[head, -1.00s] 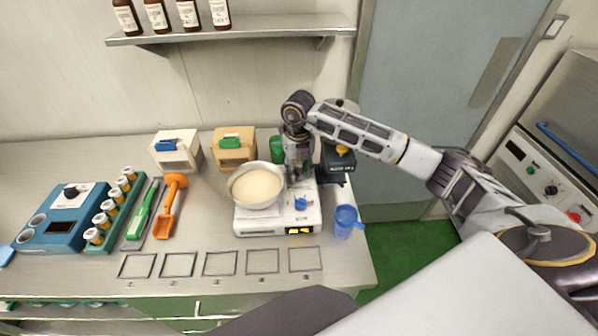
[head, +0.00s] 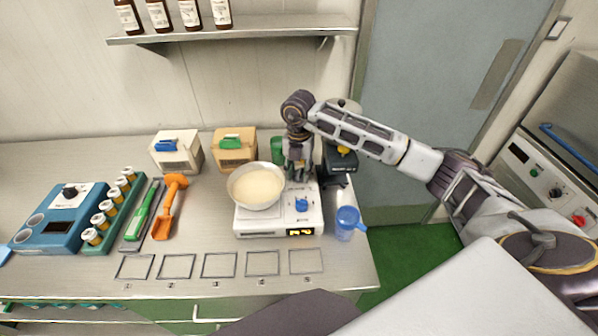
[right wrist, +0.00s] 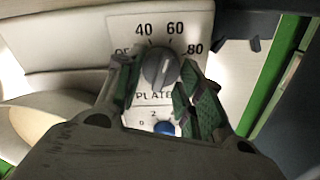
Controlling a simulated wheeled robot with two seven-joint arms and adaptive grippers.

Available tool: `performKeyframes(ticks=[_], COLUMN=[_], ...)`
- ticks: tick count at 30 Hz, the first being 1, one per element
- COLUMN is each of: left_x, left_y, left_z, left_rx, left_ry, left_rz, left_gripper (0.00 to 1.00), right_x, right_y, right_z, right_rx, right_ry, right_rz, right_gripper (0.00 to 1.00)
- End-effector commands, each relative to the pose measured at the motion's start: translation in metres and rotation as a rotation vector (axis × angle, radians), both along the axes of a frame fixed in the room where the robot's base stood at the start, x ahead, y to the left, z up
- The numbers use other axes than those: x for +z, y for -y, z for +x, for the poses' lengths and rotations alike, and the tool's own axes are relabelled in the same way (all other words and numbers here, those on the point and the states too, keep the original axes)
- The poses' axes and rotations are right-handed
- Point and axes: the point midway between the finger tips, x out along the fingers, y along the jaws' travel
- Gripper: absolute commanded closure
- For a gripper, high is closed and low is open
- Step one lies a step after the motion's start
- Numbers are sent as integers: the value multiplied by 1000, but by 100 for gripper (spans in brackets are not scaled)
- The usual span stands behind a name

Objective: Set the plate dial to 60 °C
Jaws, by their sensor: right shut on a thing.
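The plate dial (right wrist: 162,70) is a grey knob above the word PLATE in the right wrist view, with 40, 60 and 80 printed around it. Its pale pointer mark faces up, roughly toward 60; I cannot tell the exact setting. My right gripper (right wrist: 160,82) is shut on this dial, with green-padded fingers on its left and right sides. In the head view my right gripper (head: 299,178) reaches down at the back of the white hot plate (head: 262,226) and hides the dial. A blue knob (head: 301,205) sits in front. My left gripper is out of view.
A metal pan of cream-coloured mass (head: 256,186) stands on the hot plate, left of my gripper. A blue cup (head: 347,222) is at the right, a dark device (head: 340,160) behind it. An orange scoop (head: 168,208) lies left. Marked squares (head: 220,265) in front are empty.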

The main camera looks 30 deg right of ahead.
Motion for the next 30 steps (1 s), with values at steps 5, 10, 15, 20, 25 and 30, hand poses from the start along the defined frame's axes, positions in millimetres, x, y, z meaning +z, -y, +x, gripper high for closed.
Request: performKeyframes(ticks=[5, 10, 15, 20, 25, 30], left_x=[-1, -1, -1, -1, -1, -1], left_y=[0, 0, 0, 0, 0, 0], left_z=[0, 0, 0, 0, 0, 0], left_rx=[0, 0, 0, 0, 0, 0], left_ry=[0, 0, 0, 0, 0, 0], left_rz=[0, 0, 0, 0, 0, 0], left_gripper=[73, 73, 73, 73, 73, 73], right_x=[1, 1, 1, 1, 1, 0], right_y=[0, 0, 0, 0, 0, 0], right_z=[1, 1, 1, 1, 1, 0], right_rx=[-42, -55, -55, -55, -54, -53], right_ry=[2, 1, 2, 2, 1, 1], right_rz=[-1, 0, 1, 1, 0, 1], right_gripper=[86, 86, 86, 58, 43, 43])
